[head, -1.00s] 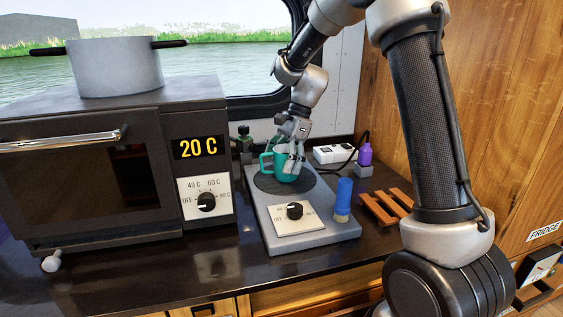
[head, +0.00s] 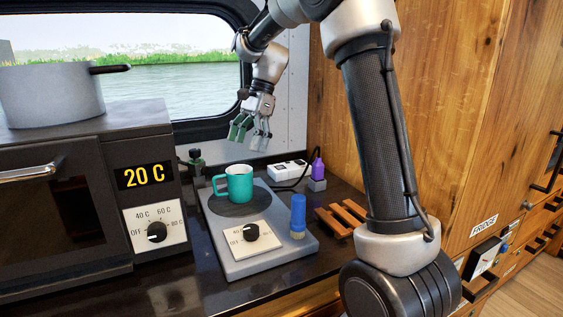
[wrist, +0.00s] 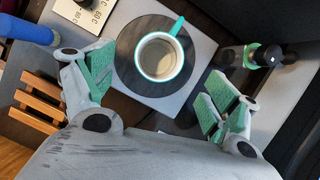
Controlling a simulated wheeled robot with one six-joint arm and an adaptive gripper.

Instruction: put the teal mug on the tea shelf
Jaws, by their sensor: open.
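The teal mug (head: 238,184) stands upright on the dark round plate of the grey hot plate (head: 280,245), its handle to the left in the head view. In the wrist view the mug (wrist: 160,57) shows from above with a pale inside. My gripper (head: 250,132) is open and empty, above and behind the mug, apart from it. In the wrist view its green-padded fingers (wrist: 160,95) are spread wide, with the mug beyond them. I cannot make out a tea shelf for certain in these views.
A wooden slatted rack (head: 345,217), a purple bottle (head: 318,168) and a white box (head: 287,169) with a cable lie right and behind. The oven (head: 60,190) with a pot (head: 50,93) on top is at left.

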